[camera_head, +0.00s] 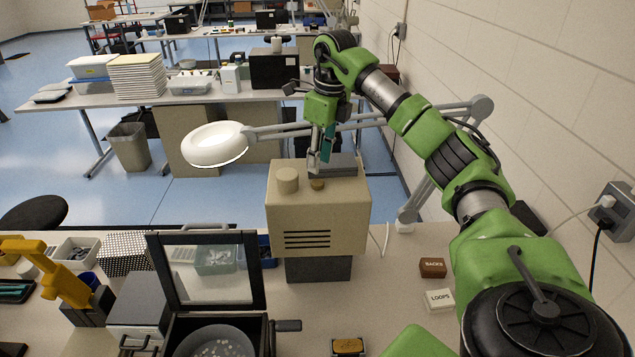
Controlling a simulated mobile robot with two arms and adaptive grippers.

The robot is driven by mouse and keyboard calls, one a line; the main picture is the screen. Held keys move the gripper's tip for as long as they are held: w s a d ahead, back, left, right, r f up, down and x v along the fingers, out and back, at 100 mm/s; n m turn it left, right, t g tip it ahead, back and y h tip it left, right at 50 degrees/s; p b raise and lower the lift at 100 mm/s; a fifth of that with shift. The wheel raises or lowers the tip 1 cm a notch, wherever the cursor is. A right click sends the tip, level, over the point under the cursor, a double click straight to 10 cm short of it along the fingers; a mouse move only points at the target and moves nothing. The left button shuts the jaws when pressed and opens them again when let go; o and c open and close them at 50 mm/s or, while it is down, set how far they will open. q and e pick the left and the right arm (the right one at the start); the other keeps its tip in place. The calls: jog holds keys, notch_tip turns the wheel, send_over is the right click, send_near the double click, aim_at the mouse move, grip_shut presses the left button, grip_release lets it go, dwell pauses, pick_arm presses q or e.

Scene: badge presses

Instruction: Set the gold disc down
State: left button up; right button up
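My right gripper (319,166) points down over the top of a beige boxy machine (318,215). A small round gold-brown piece (317,184), perhaps the gold disc, shows just below its fingertips at the machine's top. I cannot tell whether the fingers touch it or hold it, or whether it rests on the machine. A second gold-toned piece (348,345) lies on a small dark block at the bottom edge. My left gripper is not in view.
The machine top also bears a beige round knob (287,180) and a grey plate (345,165). A ring lamp (215,144) reaches in from the right. An open framed lid (207,270), a yellow press (58,276) and blocks marked BACKS (432,267) and LOOPS (439,300) occupy the bench.

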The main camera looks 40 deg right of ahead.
aim_at(318, 182)
jog(key=f+p, duration=0.1)
jog(key=f, duration=0.1)
jog(key=f+p, duration=0.2)
jog(key=shift+a+f, duration=0.2)
jog(key=shift+f, duration=0.2)
jog(key=shift+w+f, duration=0.1)
jog(key=shift+f, duration=0.35)
jog(key=c, duration=0.7)
jog(key=shift+r, duration=0.15)
jog(key=shift+c, duration=0.2)
